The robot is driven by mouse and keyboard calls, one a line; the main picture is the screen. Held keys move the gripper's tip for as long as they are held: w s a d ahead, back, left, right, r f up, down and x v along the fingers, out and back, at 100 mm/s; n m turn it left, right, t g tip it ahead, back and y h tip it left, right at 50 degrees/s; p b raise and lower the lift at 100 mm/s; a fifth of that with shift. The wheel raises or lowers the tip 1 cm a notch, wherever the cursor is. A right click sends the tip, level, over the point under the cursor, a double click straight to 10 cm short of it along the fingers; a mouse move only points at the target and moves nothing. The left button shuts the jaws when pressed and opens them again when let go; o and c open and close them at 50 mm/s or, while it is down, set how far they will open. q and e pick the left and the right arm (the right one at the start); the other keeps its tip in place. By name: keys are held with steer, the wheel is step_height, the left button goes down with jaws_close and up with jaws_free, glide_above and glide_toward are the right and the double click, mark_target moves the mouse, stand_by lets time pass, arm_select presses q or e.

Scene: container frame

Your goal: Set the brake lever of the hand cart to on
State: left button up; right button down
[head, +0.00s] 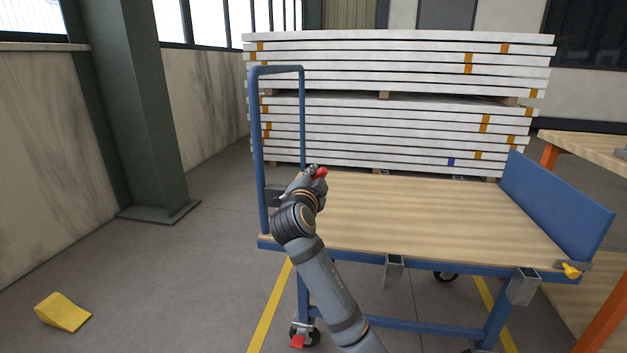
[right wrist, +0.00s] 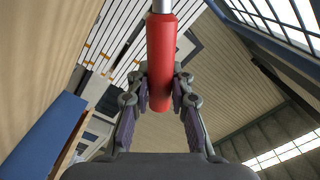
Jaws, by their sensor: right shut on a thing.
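The hand cart has a light wooden deck (head: 430,220), a blue frame and a tall blue push handle (head: 257,150) at its left end. The brake lever's red grip (head: 321,172) shows beside the deck's left end, just past my right gripper (head: 313,180). In the right wrist view the red grip (right wrist: 162,55) is a red cylinder on a pale metal rod, between the fingers of my right gripper (right wrist: 161,88). The gripper is shut on it. My wrist hides the lever's base in the head view, so I cannot tell its set position. My left gripper is out of view.
A blue end panel (head: 556,205) and a yellow-knobbed latch (head: 572,271) are at the cart's right end. Stacked white boards (head: 390,120) stand behind. A yellow wedge (head: 63,312) lies on the floor at left. A wooden table (head: 590,147) stands at right.

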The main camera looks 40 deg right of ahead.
steer(key=shift+s+d+f+m+b, duration=0.2)
steer(key=shift+f+m+b, duration=0.1)
steer(key=shift+f+b, duration=0.25)
stand_by(0.5)
steer(key=c, duration=1.2)
jaws_free()
steer(key=shift+r, duration=0.1)
steer(key=shift+s, duration=0.1)
steer(key=v, duration=0.7)
steer(key=shift+s+a, duration=0.1)
steer(key=shift+a, duration=0.1)
